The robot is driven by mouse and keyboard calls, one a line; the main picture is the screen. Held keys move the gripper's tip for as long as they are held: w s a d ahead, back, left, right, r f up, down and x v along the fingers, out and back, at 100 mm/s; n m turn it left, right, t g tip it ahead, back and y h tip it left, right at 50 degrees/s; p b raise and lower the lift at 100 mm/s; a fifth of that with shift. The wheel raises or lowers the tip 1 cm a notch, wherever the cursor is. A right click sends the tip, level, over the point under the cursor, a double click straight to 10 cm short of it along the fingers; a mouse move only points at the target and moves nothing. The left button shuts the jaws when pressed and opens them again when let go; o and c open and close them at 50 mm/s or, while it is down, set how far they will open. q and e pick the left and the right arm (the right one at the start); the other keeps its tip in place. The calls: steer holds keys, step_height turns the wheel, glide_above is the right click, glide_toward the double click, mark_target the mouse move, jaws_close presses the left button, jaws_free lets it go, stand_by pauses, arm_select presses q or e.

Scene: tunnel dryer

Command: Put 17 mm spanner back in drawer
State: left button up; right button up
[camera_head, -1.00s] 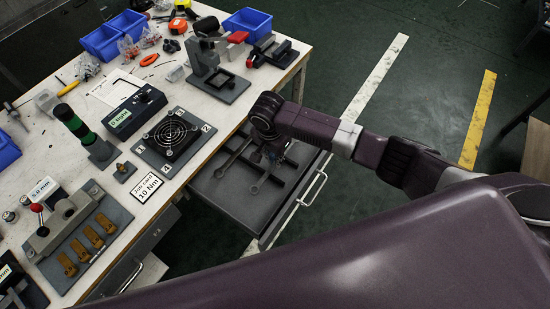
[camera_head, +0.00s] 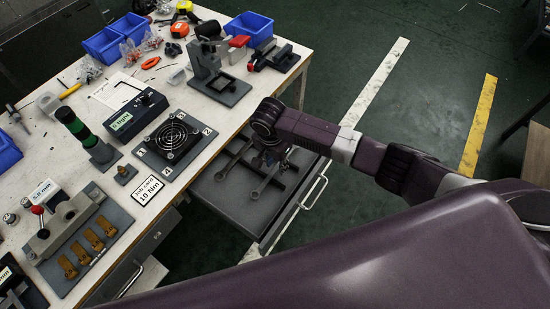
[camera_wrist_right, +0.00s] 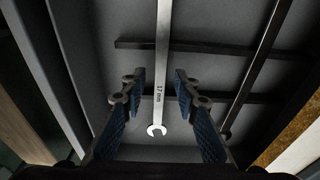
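The 17 mm spanner (camera_wrist_right: 161,50) is a grey steel spanner marked "17 mm", with its open end toward the bottom of the right wrist view. It lies over dark divider bars in the open drawer (camera_head: 240,212); in the head view a spanner (camera_head: 260,187) shows just below my right gripper (camera_head: 271,160). My right gripper points down into the drawer, and its two blue fingers (camera_wrist_right: 160,78) stand apart either side of the shaft with gaps on both sides. The spanner's far end is out of the wrist view. My left gripper is not in view.
Another spanner (camera_head: 235,160) lies beside it in the drawer. The drawer's front handle (camera_head: 312,190) faces the floor on the right. On the bench above are a fan plate (camera_head: 173,138), a job card (camera_head: 149,191), a press (camera_head: 208,65) and blue bins (camera_head: 248,27).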

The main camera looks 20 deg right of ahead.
mark_target(273, 172)
step_height(273, 172, up, 13)
steer(key=a, duration=0.1)
steer(key=shift+s, duration=0.4)
steer(key=shift+a, duration=0.1)
